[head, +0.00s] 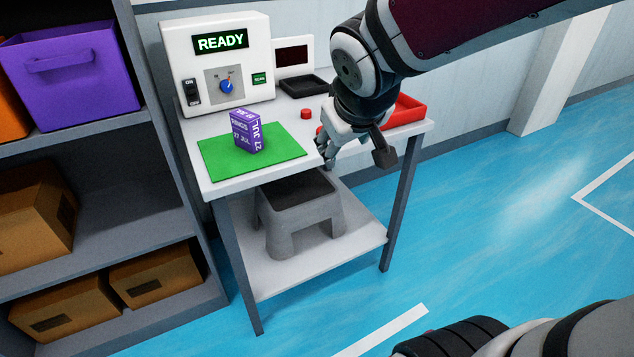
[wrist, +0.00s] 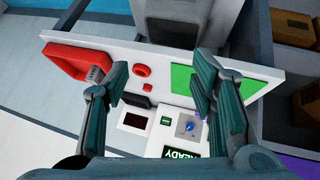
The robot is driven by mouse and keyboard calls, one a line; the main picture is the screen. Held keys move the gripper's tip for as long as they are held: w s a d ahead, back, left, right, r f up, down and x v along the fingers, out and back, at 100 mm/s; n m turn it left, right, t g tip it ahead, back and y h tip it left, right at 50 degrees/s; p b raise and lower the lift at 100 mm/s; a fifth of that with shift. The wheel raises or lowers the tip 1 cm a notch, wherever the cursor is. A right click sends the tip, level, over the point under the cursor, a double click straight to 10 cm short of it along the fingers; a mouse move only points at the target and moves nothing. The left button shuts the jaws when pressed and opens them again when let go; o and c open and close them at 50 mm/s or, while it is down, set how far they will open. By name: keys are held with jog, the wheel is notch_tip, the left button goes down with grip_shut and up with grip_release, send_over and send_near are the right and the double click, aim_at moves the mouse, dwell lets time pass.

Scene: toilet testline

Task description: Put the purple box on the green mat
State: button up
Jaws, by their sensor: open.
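The purple box (head: 246,132) stands upright on the green mat (head: 285,152), toward the mat's middle, on the white table. It has white lettering on its sides. My gripper (head: 325,154) is over the table's front edge, to the right of the mat and apart from the box. In the wrist view my gripper (wrist: 160,72) is open, with nothing between its fingers. The green mat (wrist: 258,82) shows there on the right, partly behind a finger.
A machine with a READY screen (head: 220,42) stands behind the mat. A red tray (head: 406,110) is at the table's right end, a red button (head: 306,113) near the middle. A grey stool (head: 300,222) is on the lower shelf. Shelving with a purple bin (head: 70,65) stands left.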

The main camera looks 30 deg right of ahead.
jog(key=s+a+g+y, duration=0.1)
jog(key=s+a+g, duration=0.2)
jog(key=s, duration=0.8)
jog(key=s+a+f+g+y, duration=0.1)
jog(key=s+a, duration=0.4)
jog(key=s, duration=0.7)
jog(key=shift+s+a+g+y, duration=0.2)
jog(key=shift+g+y, duration=0.3)
jog(key=shift+g, duration=0.4)
notch_tip(320, 180, up, 21)
jog(key=t+p, duration=0.3)
jog(key=p, duration=1.5)
jog(key=shift+a+f+p, duration=0.15)
jog(key=shift+f+p, duration=0.05)
jog(key=shift+p, duration=0.2)
jog(key=shift+w, duration=0.1)
